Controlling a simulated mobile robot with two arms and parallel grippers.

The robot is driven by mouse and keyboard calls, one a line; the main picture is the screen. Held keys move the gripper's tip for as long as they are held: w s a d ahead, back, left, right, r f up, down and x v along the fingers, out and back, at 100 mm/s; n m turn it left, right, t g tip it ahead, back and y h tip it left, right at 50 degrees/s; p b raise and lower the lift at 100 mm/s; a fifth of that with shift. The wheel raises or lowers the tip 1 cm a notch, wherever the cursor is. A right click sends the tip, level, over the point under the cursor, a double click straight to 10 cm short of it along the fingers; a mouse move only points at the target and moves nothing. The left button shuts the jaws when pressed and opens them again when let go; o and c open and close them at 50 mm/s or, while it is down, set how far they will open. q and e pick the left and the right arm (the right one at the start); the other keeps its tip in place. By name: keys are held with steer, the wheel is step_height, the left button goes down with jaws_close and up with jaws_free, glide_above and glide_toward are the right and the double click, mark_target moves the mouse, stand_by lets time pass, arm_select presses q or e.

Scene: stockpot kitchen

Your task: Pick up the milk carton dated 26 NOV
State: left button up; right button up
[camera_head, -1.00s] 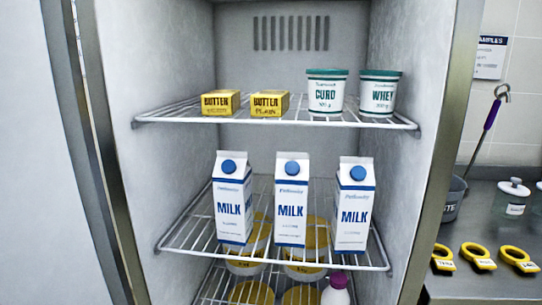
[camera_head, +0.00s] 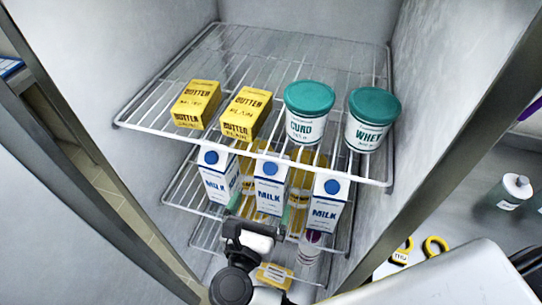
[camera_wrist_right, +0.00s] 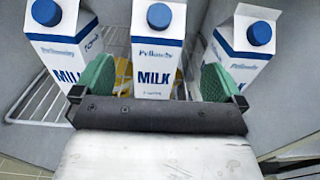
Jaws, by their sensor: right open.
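Three white and blue milk cartons with blue caps stand upright in a row on the middle fridge shelf: left (camera_head: 217,176), middle (camera_head: 269,187) and right (camera_head: 326,203). Their date print is too small to read. My right gripper (camera_head: 258,219) is open in front of the middle carton. In the right wrist view its green fingers (camera_wrist_right: 157,80) appear on either side of the middle carton (camera_wrist_right: 158,48); I cannot tell whether they reach around it. The left carton (camera_wrist_right: 62,45) and right carton (camera_wrist_right: 246,48) stand outside the fingers. My left gripper is out of view.
The upper wire shelf (camera_head: 140,112) overhangs the cartons and holds two butter packs (camera_head: 240,113), a curd tub (camera_head: 308,115) and a whey tub (camera_head: 371,122). Yellow-labelled items stand lower down. Fridge walls close in both sides.

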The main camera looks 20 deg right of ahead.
mark_target(269, 180)
steer(key=p+x, duration=0.2)
steer(key=x, duration=0.2)
steer(key=shift+w+d+r, duration=0.1)
steer(key=shift+w, duration=0.35)
steer(key=shift+w+d, duration=0.2)
steer(key=shift+w, duration=0.05)
steer(key=shift+w+d+r+p, duration=0.2)
steer(key=shift+w+p, duration=0.1)
steer(key=shift+p, duration=0.2)
steer(key=p+x, duration=0.2)
steer(key=x, duration=0.1)
steer(key=shift+w, duration=0.15)
steer(key=shift+w+d+f+p, duration=0.2)
steer(key=shift+w+d+p, duration=0.1)
steer(key=shift+w+d, duration=0.1)
steer(key=shift+s+a, duration=0.1)
steer(key=c, duration=1.9)
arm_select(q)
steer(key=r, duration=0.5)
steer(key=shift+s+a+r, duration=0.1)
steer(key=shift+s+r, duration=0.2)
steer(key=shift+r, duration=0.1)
arm_select(e)
steer(key=shift+o, duration=0.2)
steer(key=shift+r, duration=0.1)
